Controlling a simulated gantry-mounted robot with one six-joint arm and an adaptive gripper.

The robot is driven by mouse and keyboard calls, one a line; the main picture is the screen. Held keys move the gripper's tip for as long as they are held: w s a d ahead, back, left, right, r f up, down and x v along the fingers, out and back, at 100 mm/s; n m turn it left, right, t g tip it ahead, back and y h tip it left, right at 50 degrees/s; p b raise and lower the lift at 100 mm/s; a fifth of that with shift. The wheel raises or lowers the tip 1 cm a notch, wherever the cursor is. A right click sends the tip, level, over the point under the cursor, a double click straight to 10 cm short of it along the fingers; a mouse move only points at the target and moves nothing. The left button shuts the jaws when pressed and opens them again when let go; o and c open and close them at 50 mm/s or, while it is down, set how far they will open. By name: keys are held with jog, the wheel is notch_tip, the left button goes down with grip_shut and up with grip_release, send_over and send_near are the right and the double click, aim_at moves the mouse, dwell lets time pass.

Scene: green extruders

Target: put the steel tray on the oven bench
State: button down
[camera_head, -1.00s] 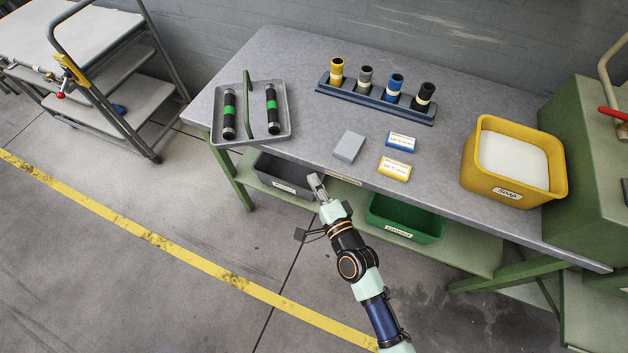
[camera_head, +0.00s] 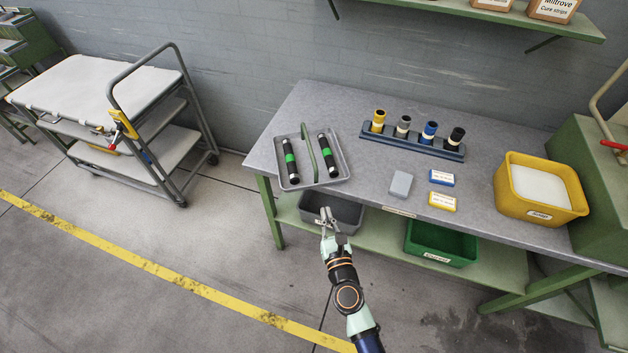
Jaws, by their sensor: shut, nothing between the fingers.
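The steel tray (camera_head: 336,181) lies near the left end of a grey-topped bench (camera_head: 290,113) with green legs. It has a green bar handle (camera_head: 309,153) across its middle. Two black cylinders with green bands, a left one (camera_head: 290,160) and a right one (camera_head: 328,155), lie in it on either side of the handle. My gripper (camera_head: 327,213) is shut and empty, in front of the bench's front edge, just below the tray in the picture and apart from it. I cannot tell which surface is the oven bench.
A rack (camera_head: 412,143) of several coloured cylinders, a grey block (camera_head: 401,184), blue and yellow boxes and a yellow bin (camera_head: 542,205) share the benchtop. Grey (camera_head: 345,214) and green bins (camera_head: 442,244) sit below. A grey cart (camera_head: 90,80) stands left; open floor lies between.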

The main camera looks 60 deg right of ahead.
aim_at(316, 174)
jog(key=b+x, duration=0.2)
jog(key=x, duration=1)
jog(key=shift+w+d, duration=0.1)
jog(key=shift+d, duration=0.1)
